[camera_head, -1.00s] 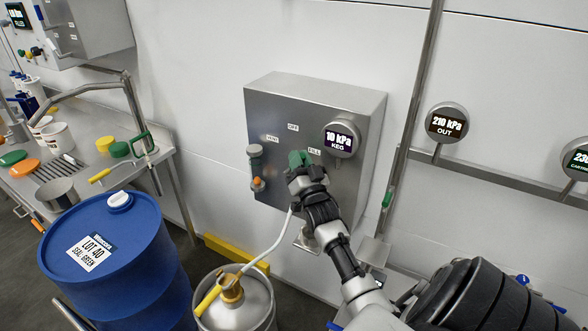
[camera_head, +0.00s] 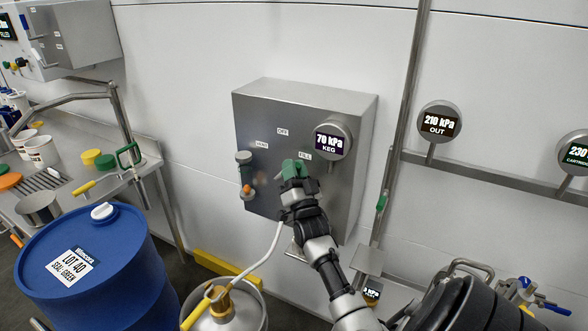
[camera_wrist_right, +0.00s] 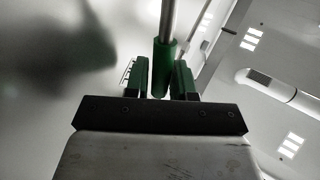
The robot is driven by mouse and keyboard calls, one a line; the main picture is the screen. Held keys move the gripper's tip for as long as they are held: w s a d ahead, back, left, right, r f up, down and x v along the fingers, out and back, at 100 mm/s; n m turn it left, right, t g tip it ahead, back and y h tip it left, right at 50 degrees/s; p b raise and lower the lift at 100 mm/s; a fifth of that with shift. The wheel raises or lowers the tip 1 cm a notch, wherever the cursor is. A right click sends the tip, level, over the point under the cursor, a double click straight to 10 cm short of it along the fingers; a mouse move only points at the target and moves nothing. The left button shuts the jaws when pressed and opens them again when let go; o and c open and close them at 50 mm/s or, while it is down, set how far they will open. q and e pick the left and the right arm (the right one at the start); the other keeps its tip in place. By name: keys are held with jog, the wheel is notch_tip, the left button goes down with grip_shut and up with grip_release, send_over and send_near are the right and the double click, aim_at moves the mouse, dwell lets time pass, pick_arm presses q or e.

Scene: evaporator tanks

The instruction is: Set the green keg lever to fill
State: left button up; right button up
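The green keg lever (camera_head: 290,168) is on the front of the grey keg panel (camera_head: 262,104), just below and left of the FILL label (camera_head: 305,155). My right gripper (camera_head: 296,174) is at the lever and hides part of it. In the right wrist view the green handle (camera_wrist_right: 165,62) on its metal rod stands between the two green-faced fingers of the right gripper (camera_wrist_right: 161,78). A narrow gap shows beside the handle, so the fingers look open around it. The round KEG gauge (camera_head: 332,139) reads 70 kPa. My left gripper is not in view.
A vent fitting with an orange knob (camera_head: 247,190) is left of the lever. A keg (camera_head: 246,308) with a yellow-handled coupler and pale hose stands below. A blue drum (camera_head: 92,260) is at the lower left. An OUT gauge (camera_head: 438,125) is on the right.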

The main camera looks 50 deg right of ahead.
jog(key=shift+o, duration=1.4)
jog(key=shift+f, duration=0.1)
jog(key=shift+s+a+f, duration=0.15)
jog(key=shift+s+f, duration=0.1)
jog(key=shift+f, duration=0.05)
jog(key=s+a+f+b, duration=0.1)
jog(key=s+a, duration=0.5)
jog(key=s, duration=0.6)
jog(key=shift+s+a+b, duration=0.15)
jog(key=shift+a+b, duration=0.05)
jog(key=shift+b, duration=0.1)
jog(key=shift+f, duration=0.15)
